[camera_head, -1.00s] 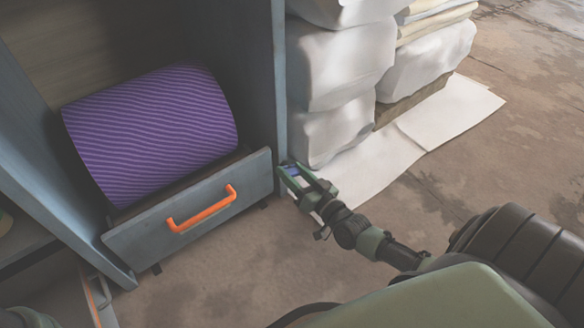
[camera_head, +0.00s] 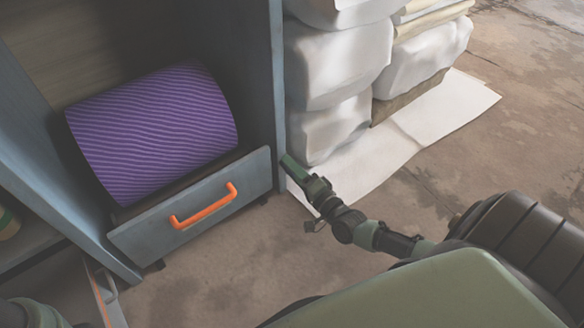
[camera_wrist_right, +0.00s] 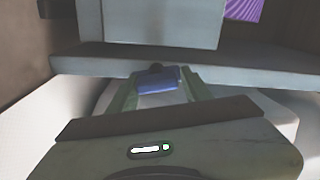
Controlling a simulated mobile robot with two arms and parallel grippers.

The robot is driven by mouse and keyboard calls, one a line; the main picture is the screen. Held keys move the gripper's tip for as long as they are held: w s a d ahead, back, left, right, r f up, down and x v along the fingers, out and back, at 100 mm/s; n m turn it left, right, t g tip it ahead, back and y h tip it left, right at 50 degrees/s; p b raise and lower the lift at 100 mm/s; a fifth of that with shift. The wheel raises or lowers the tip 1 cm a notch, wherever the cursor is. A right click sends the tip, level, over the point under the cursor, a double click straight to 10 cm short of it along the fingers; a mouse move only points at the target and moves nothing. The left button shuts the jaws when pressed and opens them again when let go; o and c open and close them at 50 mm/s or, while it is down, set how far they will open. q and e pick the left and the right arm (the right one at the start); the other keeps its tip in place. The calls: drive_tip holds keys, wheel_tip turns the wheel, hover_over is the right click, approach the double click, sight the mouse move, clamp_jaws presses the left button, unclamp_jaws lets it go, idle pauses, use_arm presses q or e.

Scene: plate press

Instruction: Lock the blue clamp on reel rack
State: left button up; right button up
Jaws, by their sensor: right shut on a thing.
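The blue-grey reel rack (camera_head: 279,75) stands at the left in the head view. A purple striped reel (camera_head: 150,130) lies in it behind a low front panel with an orange handle (camera_head: 203,206). My right gripper (camera_head: 291,168) is at the lower end of the rack's right post. In the right wrist view the blue clamp (camera_wrist_right: 157,79) sits between the two green fingers of my right gripper (camera_wrist_right: 158,84), close against the rack's edge (camera_wrist_right: 215,67). The gripper is shut on it. In the head view the clamp is hidden by the fingers. My left gripper is not seen.
White wrapped bundles (camera_head: 335,65) are stacked just right of the rack, close to my right gripper. White sheets (camera_head: 440,110) lie under them. The brown floor (camera_head: 240,250) in front of the rack is clear.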

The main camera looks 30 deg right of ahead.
drive_tip(key=shift+d+f+m, duration=0.15)
drive_tip(key=shift+m, duration=0.5)
drive_tip(key=shift+d+f+m, duration=0.1)
drive_tip(key=shift+d+m, duration=0.05)
drive_tip(key=shift+m, duration=0.5)
drive_tip(key=shift+a+f, duration=0.1)
drive_tip(key=o, duration=1.2)
drive_tip(key=shift+o, duration=0.2)
drive_tip(key=shift+a, duration=0.1)
drive_tip(key=shift+s, duration=0.1)
